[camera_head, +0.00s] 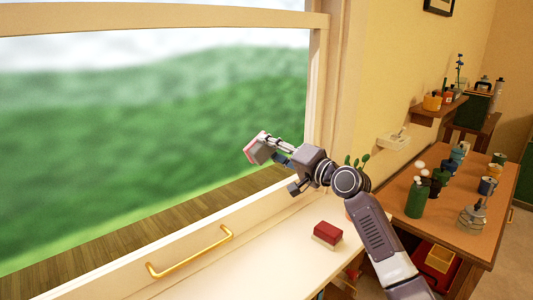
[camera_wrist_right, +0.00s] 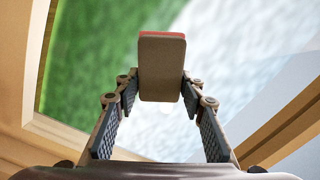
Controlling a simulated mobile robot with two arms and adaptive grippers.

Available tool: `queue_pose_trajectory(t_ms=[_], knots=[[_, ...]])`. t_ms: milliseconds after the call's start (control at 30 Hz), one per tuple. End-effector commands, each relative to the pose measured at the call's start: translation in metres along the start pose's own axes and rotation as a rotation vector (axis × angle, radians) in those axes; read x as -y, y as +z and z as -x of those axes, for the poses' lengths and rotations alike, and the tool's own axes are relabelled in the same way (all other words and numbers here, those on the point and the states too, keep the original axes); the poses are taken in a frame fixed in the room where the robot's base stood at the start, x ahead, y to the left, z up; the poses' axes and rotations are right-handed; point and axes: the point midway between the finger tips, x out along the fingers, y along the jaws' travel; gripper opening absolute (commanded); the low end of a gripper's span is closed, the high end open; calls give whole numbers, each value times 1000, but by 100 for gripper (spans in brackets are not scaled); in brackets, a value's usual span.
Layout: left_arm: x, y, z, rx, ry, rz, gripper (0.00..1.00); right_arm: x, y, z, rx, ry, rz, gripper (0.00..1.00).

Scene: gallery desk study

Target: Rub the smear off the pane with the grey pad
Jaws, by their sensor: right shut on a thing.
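My right gripper (camera_head: 279,145) is shut on the grey pad (camera_head: 261,152), which has a pinkish-red face. In the right wrist view the pad (camera_wrist_right: 161,75) sits between the fingertips of my right gripper (camera_wrist_right: 160,88), its red edge at the far end. The pad is in front of the lower right part of the window pane (camera_head: 150,130); I cannot tell whether it touches the glass. The pane shows blurred green and white scenery. I cannot make out the smear apart from this blur. My left gripper is not in view.
A red and beige block (camera_head: 327,234) lies on the pale sill (camera_head: 270,262). A brass handle (camera_head: 190,252) is on the window's bottom rail. To the right, a wooden desk (camera_head: 400,190) holds bottles and jars. The left part of the sill is clear.

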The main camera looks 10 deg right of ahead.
Motion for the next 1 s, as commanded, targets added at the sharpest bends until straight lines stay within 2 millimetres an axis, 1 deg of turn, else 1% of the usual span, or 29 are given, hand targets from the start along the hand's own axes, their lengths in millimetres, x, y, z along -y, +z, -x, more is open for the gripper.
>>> queue_pose_trajectory(t_ms=[167,433,667,800,1000], knots=[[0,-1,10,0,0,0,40,7,6,-1,2,-1,0,18],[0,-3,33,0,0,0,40,20,27,-3,3,-2,-1,18],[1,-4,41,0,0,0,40,24,37,-4,3,-3,-1,18],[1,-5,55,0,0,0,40,31,47,-3,5,-2,-2,18],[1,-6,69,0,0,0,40,37,62,-2,5,-2,-2,18]])
